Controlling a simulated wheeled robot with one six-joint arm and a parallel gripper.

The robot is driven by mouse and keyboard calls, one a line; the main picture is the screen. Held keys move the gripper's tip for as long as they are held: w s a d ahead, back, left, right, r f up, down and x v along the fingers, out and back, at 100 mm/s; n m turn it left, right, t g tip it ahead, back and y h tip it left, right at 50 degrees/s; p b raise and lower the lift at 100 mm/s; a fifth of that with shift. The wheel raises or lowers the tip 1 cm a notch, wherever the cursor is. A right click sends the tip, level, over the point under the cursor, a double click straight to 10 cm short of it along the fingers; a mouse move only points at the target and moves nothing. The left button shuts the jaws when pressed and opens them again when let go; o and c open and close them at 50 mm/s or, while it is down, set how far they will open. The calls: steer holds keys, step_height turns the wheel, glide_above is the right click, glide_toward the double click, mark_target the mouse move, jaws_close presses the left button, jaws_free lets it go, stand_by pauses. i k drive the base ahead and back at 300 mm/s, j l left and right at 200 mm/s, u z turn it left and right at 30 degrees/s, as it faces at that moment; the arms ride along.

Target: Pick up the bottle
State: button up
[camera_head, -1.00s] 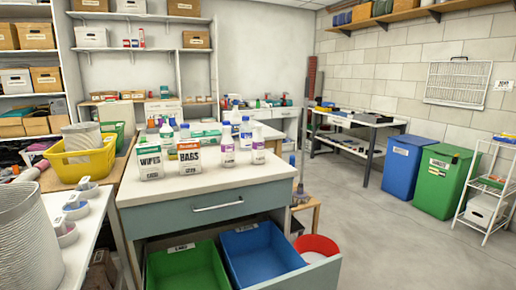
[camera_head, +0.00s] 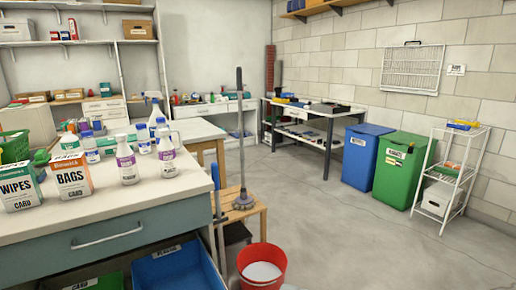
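Several bottles stand upright on the worktop (camera_head: 120,202) at the left. Two white bottles with purple labels are nearest its right end, one bottle (camera_head: 127,165) and a second bottle (camera_head: 167,157) beside it. I cannot tell which one the task names. My gripper is not in view.
A wipes box (camera_head: 17,187) and a bags box (camera_head: 71,177) stand left of the bottles. A mop (camera_head: 240,150), a wooden stool (camera_head: 243,208) and a red bucket (camera_head: 262,268) are right of the worktop. The floor (camera_head: 350,245) at the right is clear.

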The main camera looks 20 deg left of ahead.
mark_target(167, 153)
steer(key=i+l+z, duration=0.15)
steer(key=z, duration=0.25)
steer(key=i+z, duration=0.6)
steer(key=z, duration=0.15)
steer(key=i+u, duration=0.2)
steer(key=i, duration=0.3)
steer(key=i+l+u, duration=0.25)
steer(key=i, duration=0.2)
steer(key=i+j+u, duration=0.1)
steer(key=i+u, duration=0.15)
steer(key=u, duration=0.2)
steer(key=i+u, duration=0.2)
steer(key=u, duration=0.25)
steer(key=i+u, duration=0.25)
steer(key=u, duration=0.2)
steer(key=i+l+u, duration=0.2)
steer(key=u, duration=0.25)
steer(key=i+u, duration=0.3)
steer(key=u, duration=0.2)
steer(key=i+l+u, duration=0.2)
steer(key=u, duration=0.3)
steer(key=i+l+u, duration=0.3)
steer(key=u, duration=0.2)
